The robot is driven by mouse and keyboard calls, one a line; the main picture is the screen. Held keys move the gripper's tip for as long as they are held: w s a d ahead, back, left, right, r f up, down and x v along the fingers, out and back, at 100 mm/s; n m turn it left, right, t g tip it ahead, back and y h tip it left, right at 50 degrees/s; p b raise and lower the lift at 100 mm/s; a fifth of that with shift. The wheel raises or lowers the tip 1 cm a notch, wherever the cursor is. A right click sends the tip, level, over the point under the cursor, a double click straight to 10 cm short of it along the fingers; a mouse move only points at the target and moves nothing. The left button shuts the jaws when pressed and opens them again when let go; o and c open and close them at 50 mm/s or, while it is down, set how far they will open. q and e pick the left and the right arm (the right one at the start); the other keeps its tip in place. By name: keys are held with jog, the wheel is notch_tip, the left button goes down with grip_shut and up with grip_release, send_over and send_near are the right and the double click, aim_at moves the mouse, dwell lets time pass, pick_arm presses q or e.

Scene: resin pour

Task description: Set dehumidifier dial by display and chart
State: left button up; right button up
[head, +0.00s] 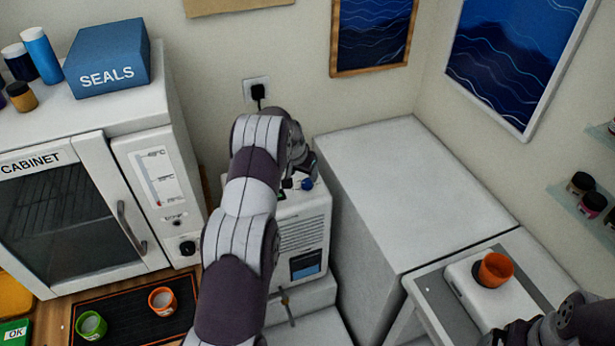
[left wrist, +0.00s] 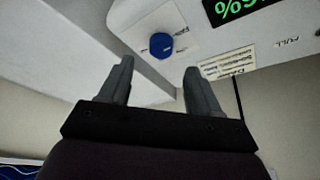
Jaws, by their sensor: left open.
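The dehumidifier (head: 305,232) is a white box with a slatted front, standing beside the cabinet. My left gripper is over its top in the head view (head: 303,178), partly hidden by my own arm. In the left wrist view the open, empty fingers (left wrist: 158,85) point toward the blue dial (left wrist: 161,44), which sits beyond and between the tips, apart from them. The dial also shows in the head view (head: 308,184). The display (left wrist: 240,8) has green characters, upside down and cut off, with a percent sign. A small printed chart (left wrist: 228,64) is beside it, too blurred to read. My right gripper is not clearly in view.
A white cabinet (head: 60,215) with a glass door stands left of the dehumidifier. A white block (head: 410,180) stands close on its right. A black tray (head: 130,312) holds a green cup (head: 91,325) and an orange cup (head: 162,300). Another orange cup (head: 495,270) stands at right.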

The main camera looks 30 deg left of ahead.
aim_at(307, 182)
pick_arm(q)
jog(key=p+x, duration=0.1)
jog(key=x, duration=0.4)
jog(key=shift+w+a+f, duration=0.15)
jog(key=shift+w+f, duration=0.15)
jog(key=shift+f, duration=0.4)
